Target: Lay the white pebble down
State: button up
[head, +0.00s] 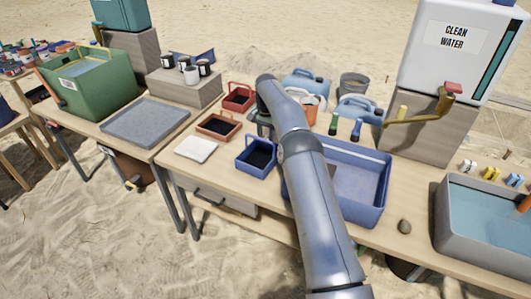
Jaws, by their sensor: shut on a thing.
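No white pebble shows on the table. A white square pad (196,149) lies at the front left of the table.
Red trays (238,98) and (218,126), a small blue tray (257,157) and a large blue basin (370,214) stand close around my arm. Blue jugs, a bucket (353,84) and a water tank (455,45) are behind. A grey water basin (440,215) stands right.

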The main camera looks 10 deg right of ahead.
aim_at(266, 155)
notch_tip(266, 155, down, 7)
jog(key=shift+r, duration=0.1)
dwell(0.4)
jog(key=shift+f, duration=0.2)
jog(key=o, duration=1)
jog(key=shift+c, duration=0.2)
